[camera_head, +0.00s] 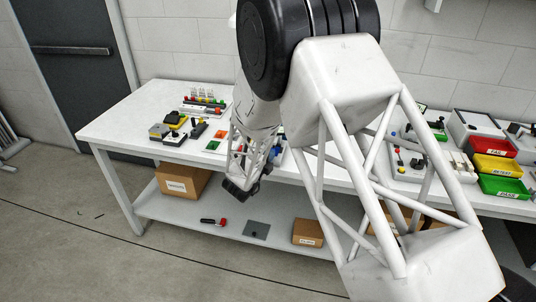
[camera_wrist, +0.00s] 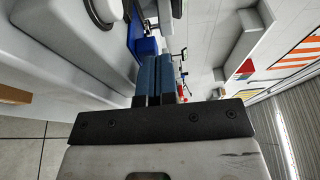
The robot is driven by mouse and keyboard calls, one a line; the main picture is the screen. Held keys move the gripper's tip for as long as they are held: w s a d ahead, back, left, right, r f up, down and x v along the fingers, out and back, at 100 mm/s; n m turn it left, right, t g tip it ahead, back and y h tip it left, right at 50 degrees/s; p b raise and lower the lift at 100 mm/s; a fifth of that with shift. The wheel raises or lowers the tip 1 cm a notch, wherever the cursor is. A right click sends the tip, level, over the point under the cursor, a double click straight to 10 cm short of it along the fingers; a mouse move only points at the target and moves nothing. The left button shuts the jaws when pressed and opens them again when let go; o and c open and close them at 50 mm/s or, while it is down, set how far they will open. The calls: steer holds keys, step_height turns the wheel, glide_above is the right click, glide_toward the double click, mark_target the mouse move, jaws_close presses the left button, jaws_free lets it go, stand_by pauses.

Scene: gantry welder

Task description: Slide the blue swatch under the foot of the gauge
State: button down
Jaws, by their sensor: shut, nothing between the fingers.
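My gripper (camera_wrist: 154,58) is shut, its two blue-padded fingers together and empty in the wrist view. A dark blue item (camera_wrist: 147,45) shows just beyond the fingertips; I cannot tell whether it is the swatch or part of another thing. In the head view the end of my arm is low at the front edge of the white table (camera_head: 122,118), and the fingers cannot be made out. I cannot pick out the blue swatch or the gauge with certainty; my arm hides part of the table.
Dark and yellow devices (camera_head: 173,118) and a rack of coloured parts (camera_head: 203,103) stand at the table's left. Red, yellow and green bins (camera_head: 499,166) stand at the right. A cardboard box (camera_head: 182,181) is on the lower shelf. The table's front left corner is clear.

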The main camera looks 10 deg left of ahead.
steer(key=d+v, duration=0.1)
steer(key=v, duration=1.1)
steer(key=shift+s+d, duration=0.3)
steer(key=shift+s, duration=0.15)
steer(key=shift+w+r, duration=0.1)
steer(key=w+d+r+n+g+y, duration=0.2)
steer(key=w+d+r+n+y, duration=0.25)
steer(key=d+r, duration=0.4)
steer(key=s+d+r+n+g+y, duration=0.3)
steer(key=s+d+r+n+g, duration=0.15)
steer(key=d+r+n, duration=0.45)
steer(key=s+d+r+n+g, duration=0.2)
steer(key=s+d, duration=0.5)
steer(key=s, duration=0.4)
steer(key=s+d+r+n+g+h, duration=0.1)
steer(key=s+d+r+n+g, duration=0.1)
steer(key=s+d, duration=0.6)
steer(key=s+d+r+n+g+h, duration=0.1)
steer(key=s+d+r+n+g, duration=0.2)
steer(key=s+d, duration=0.5)
steer(key=s+g, duration=0.1)
steer(key=s, duration=0.5)
steer(key=shift+d+n, duration=0.25)
steer(key=shift+n, duration=0.1)
